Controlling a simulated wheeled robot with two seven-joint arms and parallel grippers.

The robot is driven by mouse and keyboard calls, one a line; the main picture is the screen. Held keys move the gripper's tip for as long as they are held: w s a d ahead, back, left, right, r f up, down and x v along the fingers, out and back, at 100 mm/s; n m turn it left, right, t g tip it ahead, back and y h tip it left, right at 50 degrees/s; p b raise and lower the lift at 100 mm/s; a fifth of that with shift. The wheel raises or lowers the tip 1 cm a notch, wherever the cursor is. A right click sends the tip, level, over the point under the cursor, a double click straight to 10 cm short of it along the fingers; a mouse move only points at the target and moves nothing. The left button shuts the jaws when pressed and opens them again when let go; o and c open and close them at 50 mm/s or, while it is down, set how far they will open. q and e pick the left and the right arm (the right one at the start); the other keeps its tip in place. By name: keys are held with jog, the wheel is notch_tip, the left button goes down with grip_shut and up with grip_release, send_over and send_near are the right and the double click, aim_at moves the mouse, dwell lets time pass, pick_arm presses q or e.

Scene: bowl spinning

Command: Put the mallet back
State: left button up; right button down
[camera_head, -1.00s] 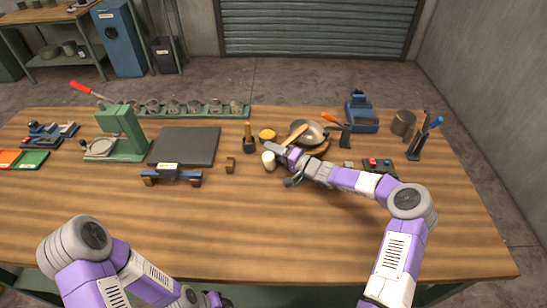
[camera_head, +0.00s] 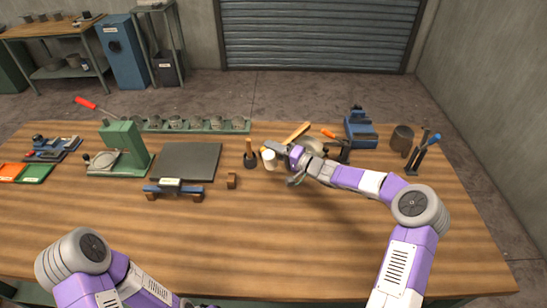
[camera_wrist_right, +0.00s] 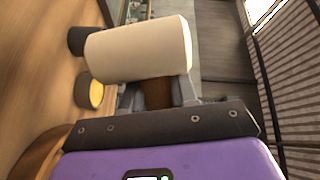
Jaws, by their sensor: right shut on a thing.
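The mallet has a cream cylindrical head (camera_head: 269,160) and a wooden handle (camera_head: 299,131). My right gripper (camera_head: 283,151) is shut on the handle close to the head, and the mallet appears held above the table. The handle sticks out up and to the right behind the gripper. In the right wrist view, the head (camera_wrist_right: 140,50) lies crosswise just beyond the fingers, with a brown piece of handle (camera_wrist_right: 158,95) between them. My left arm shows at the bottom left, but its gripper is out of frame.
A black holder with a wooden handle (camera_head: 250,158) stands just left of the mallet head. A yellow round piece (camera_wrist_right: 95,93) is beside it in the wrist view. The front middle of the table (camera_head: 260,235) is clear.

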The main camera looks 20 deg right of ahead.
jog(key=shift+s+d+f+m+t+h+b, duration=0.35)
jog(key=shift+f+m+t+h+b, duration=0.45)
jog(key=shift+f+m+h+b, duration=0.9)
jog(key=shift+s+d+f+m+t+h+b, duration=0.4)
jog(key=shift+f+m+t+h+b, duration=0.55)
jog(key=shift+m+h, duration=1.4)
jog(key=shift+s+d+f+m+t+h+b, duration=0.2)
jog(key=shift+s+f+m+t+h+b, duration=0.4)
jog(key=shift+f+m+h+b, duration=0.95)
jog(key=shift+f+h+b, duration=0.3)
jog(key=shift+f+h, duration=0.25)
jog(key=shift+h, duration=0.15)
